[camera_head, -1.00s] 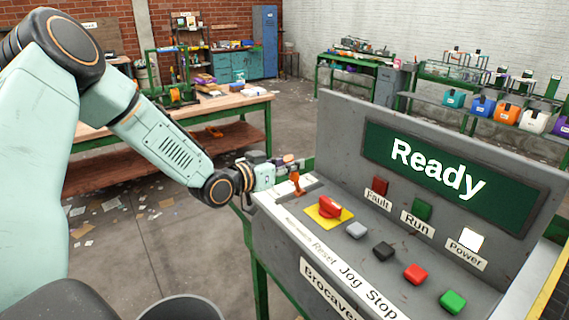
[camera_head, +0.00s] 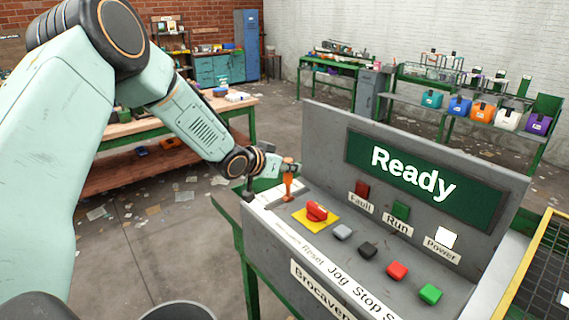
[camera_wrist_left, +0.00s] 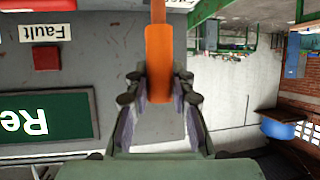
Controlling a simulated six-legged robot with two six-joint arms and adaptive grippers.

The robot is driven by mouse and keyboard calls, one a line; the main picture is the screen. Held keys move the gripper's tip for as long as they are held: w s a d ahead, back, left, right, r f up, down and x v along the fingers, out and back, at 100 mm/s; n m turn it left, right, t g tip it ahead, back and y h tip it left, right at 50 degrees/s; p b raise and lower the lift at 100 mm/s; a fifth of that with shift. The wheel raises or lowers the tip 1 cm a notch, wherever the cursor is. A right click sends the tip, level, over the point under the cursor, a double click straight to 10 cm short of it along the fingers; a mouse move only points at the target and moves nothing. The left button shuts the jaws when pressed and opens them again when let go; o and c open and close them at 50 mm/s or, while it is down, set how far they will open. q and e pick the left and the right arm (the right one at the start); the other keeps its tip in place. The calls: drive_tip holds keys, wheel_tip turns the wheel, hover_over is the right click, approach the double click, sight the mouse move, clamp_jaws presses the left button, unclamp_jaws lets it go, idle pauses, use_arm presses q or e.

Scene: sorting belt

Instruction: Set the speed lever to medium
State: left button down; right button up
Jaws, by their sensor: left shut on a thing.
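The speed lever is an orange handle (camera_head: 288,184) standing nearly upright at the left end of the grey control console (camera_head: 330,265). My left gripper (camera_head: 280,168) reaches in from the left and is shut on the lever's upper part. In the left wrist view the orange lever (camera_wrist_left: 158,45) runs down between the two fingers of my left gripper (camera_wrist_left: 160,85), which clasp it from both sides. The lever's scale marks cannot be read. My right gripper is out of view.
A red emergency knob on a yellow plate (camera_head: 317,212) is close to the lever. Grey, black, red and green buttons (camera_head: 430,294) follow along the console. The display (camera_head: 430,178) reads "Ready". A white Power lamp (camera_head: 446,237) is lit. A wooden workbench (camera_head: 125,130) stands behind my left arm.

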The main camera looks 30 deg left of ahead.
use_arm(q)
drive_tip(key=shift+s+f, duration=0.1)
drive_tip(key=shift+f, duration=0.1)
drive_tip(key=c, duration=1.5)
unclamp_jaws()
drive_tip(key=o, duration=0.4)
drive_tip(key=shift+w+d, duration=0.1)
drive_tip(key=shift+w, duration=0.25)
drive_tip(key=shift+s+r, duration=0.3)
drive_tip(key=shift+s, duration=0.1)
drive_tip(key=v, duration=0.7)
drive_tip(key=shift+s+f, duration=0.1)
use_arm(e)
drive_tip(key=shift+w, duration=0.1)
use_arm(q)
drive_tip(key=shift+s+f, duration=0.1)
drive_tip(key=shift+f, duration=0.05)
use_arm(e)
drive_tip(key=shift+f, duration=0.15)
